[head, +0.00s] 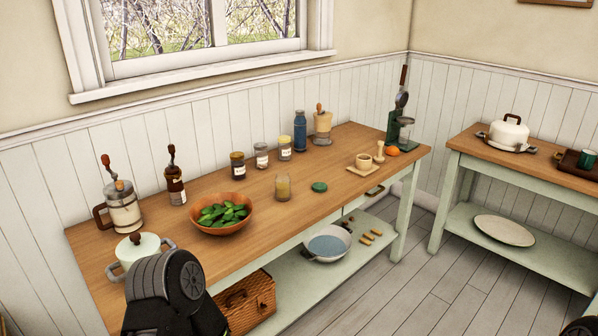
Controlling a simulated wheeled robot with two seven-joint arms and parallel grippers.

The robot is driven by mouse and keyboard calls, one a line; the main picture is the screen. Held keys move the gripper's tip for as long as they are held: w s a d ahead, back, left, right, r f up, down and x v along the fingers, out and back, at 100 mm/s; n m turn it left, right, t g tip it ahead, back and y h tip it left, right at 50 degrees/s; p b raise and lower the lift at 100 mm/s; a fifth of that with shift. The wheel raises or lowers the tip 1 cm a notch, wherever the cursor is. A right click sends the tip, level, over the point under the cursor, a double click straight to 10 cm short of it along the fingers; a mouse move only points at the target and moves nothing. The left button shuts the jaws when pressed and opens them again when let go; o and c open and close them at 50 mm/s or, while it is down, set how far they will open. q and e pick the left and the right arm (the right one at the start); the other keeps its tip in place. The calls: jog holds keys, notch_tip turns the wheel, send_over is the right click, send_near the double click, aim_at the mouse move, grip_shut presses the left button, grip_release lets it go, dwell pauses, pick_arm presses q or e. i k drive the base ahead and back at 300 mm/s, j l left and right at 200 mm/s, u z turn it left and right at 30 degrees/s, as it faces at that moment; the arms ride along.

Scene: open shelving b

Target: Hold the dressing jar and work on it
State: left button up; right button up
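The dressing jar (283,187) looks like the small glass jar of yellowish contents standing upright near the front edge of the wooden worktop (262,240). Its top appears open. A round dark green lid (320,186) lies flat on the worktop to its right, apart from it. Neither gripper's fingers show. A dark grey and black part of my own arm rises at the lower left, over the front of the worktop, far from the jar. A sliver of another dark part is at the lower right corner.
A wooden bowl of green leaves (222,215) stands left of the jar. Several small labelled jars (261,155) and a blue bottle (300,131) stand behind. A small wooden tray (365,166) is to the right. A white pot (139,250) stands at the left end. Bare wood surrounds the jar.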

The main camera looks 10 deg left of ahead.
aim_at(282, 178)
jog(key=i+l+u, duration=0.2)
jog(key=i+u, duration=0.25)
jog(key=i+l+u, duration=0.25)
jog(key=u, duration=0.2)
jog(key=i+l+u, duration=0.25)
jog(key=l+u, duration=0.2)
jog(key=i+l+u, duration=0.2)
jog(key=l+u, duration=0.3)
